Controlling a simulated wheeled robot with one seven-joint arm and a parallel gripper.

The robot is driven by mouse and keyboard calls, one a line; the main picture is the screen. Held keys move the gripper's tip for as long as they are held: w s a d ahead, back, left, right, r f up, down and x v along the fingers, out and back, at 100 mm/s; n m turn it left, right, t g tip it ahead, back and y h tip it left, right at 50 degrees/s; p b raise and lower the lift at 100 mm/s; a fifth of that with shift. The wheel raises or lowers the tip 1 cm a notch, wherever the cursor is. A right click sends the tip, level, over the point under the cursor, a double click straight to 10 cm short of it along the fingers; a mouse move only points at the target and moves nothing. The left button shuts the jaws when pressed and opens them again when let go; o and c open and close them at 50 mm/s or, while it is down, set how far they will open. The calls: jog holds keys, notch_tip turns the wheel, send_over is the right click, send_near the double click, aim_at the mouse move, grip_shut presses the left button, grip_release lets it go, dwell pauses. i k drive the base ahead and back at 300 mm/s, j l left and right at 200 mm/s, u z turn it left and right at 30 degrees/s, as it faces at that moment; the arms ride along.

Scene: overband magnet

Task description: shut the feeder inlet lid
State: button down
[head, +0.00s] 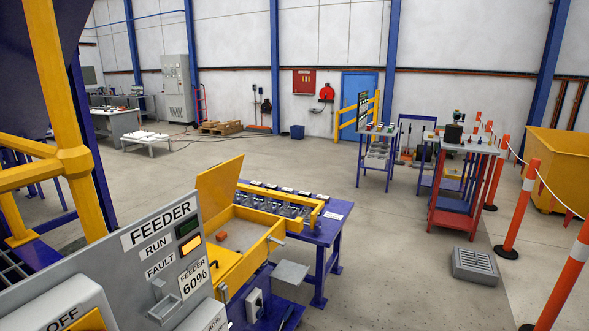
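The feeder inlet lid (219,186) is a yellow panel standing raised and tilted, open, at the left-back side of the feeder. The yellow feeder box (262,247) below it is uncovered. A small orange-red block (222,236) lies inside the box. A grey control panel labelled FEEDER (160,226) stands in front at the lower left and hides part of the feeder. My gripper does not show in this view, so its place relative to the lid cannot be seen.
A blue bench (325,232) with several small items carries the feeder. A grey plate (290,272) juts out at the feeder's near right. A grey slotted box (474,265) and orange posts (517,210) stand at right.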

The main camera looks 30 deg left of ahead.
aim_at(215, 187)
jog(key=i+u, duration=0.15)
jog(key=i, duration=0.45)
jog(key=i+u, duration=0.15)
jog(key=i, duration=0.4)
jog(key=i+l+u, duration=0.15)
jog(key=i, duration=0.45)
jog(key=i+j+u, duration=0.1)
jog(key=i+u, duration=0.15)
jog(key=u, duration=0.15)
jog(key=i+u, duration=0.5)
jog(key=u, duration=0.25)
jog(key=i+l+u, duration=0.1)
jog(key=u, duration=0.3)
jog(key=i+u, duration=0.65)
